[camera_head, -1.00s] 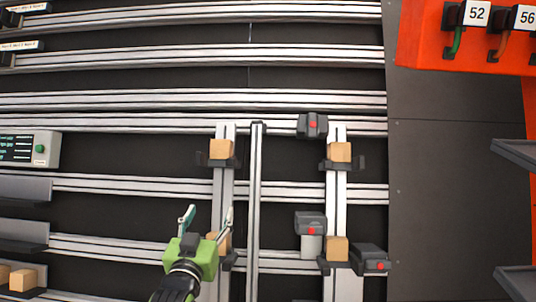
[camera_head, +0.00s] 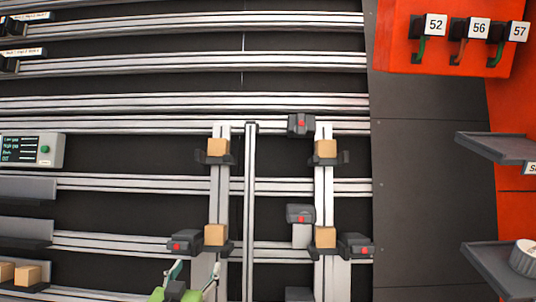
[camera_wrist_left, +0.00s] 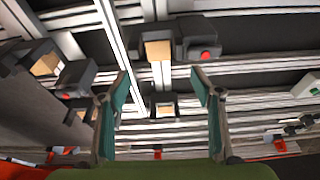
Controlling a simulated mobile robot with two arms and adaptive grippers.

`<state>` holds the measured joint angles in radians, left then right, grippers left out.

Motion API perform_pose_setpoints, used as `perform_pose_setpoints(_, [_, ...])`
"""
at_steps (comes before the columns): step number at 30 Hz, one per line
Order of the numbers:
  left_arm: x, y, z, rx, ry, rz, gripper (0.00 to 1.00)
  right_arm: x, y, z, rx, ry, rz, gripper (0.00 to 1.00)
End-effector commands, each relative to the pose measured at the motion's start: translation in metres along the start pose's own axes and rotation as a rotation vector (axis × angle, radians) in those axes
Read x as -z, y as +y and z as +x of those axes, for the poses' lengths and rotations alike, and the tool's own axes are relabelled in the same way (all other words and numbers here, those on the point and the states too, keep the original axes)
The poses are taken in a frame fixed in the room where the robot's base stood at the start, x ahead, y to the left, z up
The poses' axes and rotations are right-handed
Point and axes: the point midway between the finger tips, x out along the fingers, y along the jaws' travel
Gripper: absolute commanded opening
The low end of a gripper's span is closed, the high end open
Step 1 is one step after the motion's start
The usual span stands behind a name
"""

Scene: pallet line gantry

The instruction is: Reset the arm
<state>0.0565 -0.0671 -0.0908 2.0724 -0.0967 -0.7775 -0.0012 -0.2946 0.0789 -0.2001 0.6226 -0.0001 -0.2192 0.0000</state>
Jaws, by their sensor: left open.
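My left gripper (camera_head: 192,282) is at the bottom edge of the head view, its green body partly cut off. Its two fingers are spread apart with nothing between them. In the left wrist view the open fingers (camera_wrist_left: 158,88) frame the rails and a wooden block beyond. The lower-left wooden block (camera_head: 216,235) sits in a dark holder on the left upright rail, above and apart from the fingers. My right gripper is in neither view.
Other wooden blocks (camera_head: 325,149) sit in holders on the two upright rails. Dark clamps with red buttons (camera_head: 184,244) stick out nearby. A control box (camera_head: 31,150) is at left, an orange panel with numbered hooks (camera_head: 457,36) at upper right, and grey shelves (camera_head: 497,147) at right.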

Motion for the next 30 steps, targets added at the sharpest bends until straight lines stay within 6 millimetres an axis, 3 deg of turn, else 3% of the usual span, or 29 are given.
perform_pose_setpoints(5, [-0.068, -0.003, -0.033, -0.008, -0.182, 0.014, 0.59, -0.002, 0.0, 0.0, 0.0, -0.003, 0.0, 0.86])
perform_pose_setpoints(8, [-0.117, -0.005, -0.066, -0.017, -0.329, 0.025, 0.59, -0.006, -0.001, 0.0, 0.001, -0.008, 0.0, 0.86])
perform_pose_setpoints(12, [-0.188, -0.007, -0.131, -0.036, -0.565, 0.046, 0.59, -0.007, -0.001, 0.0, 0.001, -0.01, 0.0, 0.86])
perform_pose_setpoints(15, [-0.221, -0.008, -0.173, -0.048, -0.7, 0.059, 0.59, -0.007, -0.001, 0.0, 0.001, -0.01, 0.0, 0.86])
perform_pose_setpoints(21, [-0.263, -0.009, -0.245, -0.071, -0.908, 0.081, 0.59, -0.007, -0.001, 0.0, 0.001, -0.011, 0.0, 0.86])
perform_pose_setpoints(26, [-0.284, -0.011, -0.298, -0.088, -1.051, 0.098, 0.59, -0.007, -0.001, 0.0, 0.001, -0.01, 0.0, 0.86])
perform_pose_setpoints(30, [-0.313, -0.009, -0.282, -0.089, -1.062, 0.097, 0.59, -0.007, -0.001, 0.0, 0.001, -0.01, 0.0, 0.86])
